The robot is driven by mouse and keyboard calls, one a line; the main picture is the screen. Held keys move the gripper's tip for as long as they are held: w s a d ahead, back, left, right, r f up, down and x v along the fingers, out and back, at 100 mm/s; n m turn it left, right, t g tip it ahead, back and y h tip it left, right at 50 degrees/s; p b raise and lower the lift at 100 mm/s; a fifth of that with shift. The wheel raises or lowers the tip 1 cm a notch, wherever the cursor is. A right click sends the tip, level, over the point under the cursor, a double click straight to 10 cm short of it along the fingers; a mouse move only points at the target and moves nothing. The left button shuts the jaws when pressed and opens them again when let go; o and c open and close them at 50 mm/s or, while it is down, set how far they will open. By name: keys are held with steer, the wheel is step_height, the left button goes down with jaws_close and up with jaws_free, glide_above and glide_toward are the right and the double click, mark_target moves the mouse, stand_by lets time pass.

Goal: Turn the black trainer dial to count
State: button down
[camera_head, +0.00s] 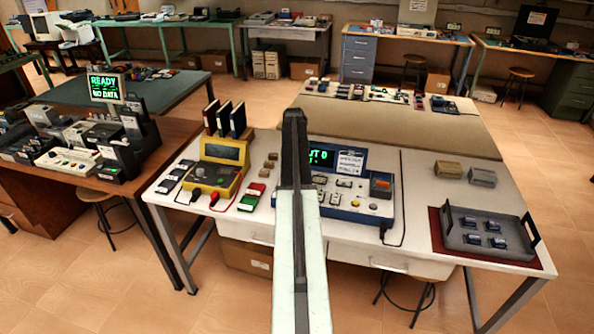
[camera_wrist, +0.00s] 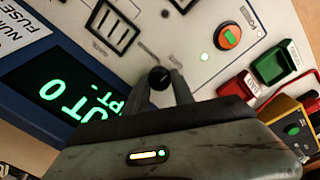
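The blue-framed trainer (camera_head: 352,183) stands on the white table, with a dark screen (camera_head: 335,157) whose visible green text ends in "UT 0". The screen also shows in the wrist view (camera_wrist: 70,92), rotated and partly cut off. The small black dial (camera_wrist: 159,77) sits on the trainer's pale panel. My gripper (camera_wrist: 163,82) is at the dial, with its two fingers apart and the dial between their tips. Contact with the dial is unclear. In the head view my arm covers the gripper and the dial.
Red (camera_wrist: 238,88) and green (camera_wrist: 278,62) blocks lie beside the trainer. A yellow device (camera_head: 220,165) stands left. A grey tray (camera_head: 485,243) rests on a red mat at right.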

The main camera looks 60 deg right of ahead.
steer(key=shift+d, duration=0.1)
steer(key=m, duration=0.4)
steer(key=shift+m, duration=0.3)
steer(key=m, duration=0.4)
steer(key=shift+m, duration=0.3)
stand_by(0.3)
steer(key=c, duration=1.1)
jaws_free()
steer(key=shift+o, duration=0.2)
